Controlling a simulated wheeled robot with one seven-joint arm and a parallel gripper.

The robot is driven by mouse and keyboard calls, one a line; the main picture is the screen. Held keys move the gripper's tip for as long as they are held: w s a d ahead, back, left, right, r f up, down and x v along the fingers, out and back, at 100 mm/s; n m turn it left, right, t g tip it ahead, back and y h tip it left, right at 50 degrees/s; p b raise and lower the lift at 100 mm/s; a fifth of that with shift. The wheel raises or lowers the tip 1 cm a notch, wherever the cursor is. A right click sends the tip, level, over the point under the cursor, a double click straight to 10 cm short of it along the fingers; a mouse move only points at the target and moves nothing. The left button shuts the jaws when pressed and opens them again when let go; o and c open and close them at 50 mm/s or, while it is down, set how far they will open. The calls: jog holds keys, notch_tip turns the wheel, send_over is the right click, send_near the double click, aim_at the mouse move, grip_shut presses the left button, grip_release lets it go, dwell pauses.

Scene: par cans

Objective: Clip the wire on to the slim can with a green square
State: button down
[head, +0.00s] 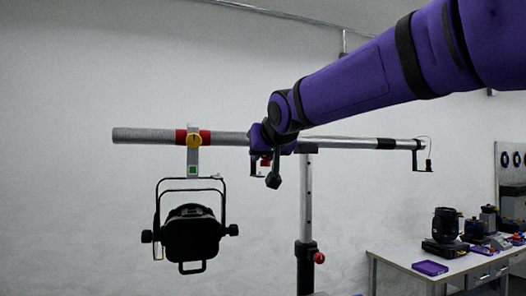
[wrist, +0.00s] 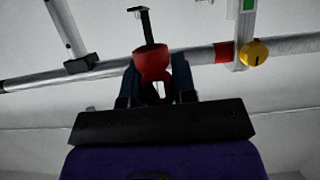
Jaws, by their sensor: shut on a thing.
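The can with the green square is a black lamp (head: 190,236) hanging in a yoke from the bar in the head view. The green square is on its pale hanger strap (head: 193,160), below a yellow knob. The strap and knob also show at upper right in the wrist view (wrist: 246,40). My gripper (wrist: 158,84) is shut on a red piece (wrist: 152,62), apparently the wire's end; no wire strand is clear there. In the head view my gripper is at the bar, right of the lamp, and partly hidden by my wrist.
The horizontal bar (head: 345,141) has a red band at the lamp and stands on a post (head: 306,210). A small bracket with a thin wire (head: 426,158) hangs at its right end. A table (head: 405,262) with black equipment and purple trays stands at right. Space below the bar is mostly clear.

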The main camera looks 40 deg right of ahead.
jog(key=shift+w, duration=0.1)
jog(key=shift+w+a+f, duration=0.15)
jog(key=shift+w+a, duration=0.45)
jog(key=shift+w, duration=2.3)
jog(key=shift+w+a+f, duration=0.1)
jog(key=shift+w+a, duration=0.5)
jog(key=shift+w, duration=2.35)
jog(key=shift+w+a+f, duration=0.15)
jog(key=shift+w+a, duration=0.45)
jog(key=shift+w, duration=2.3)
jog(key=shift+f, duration=0.85)
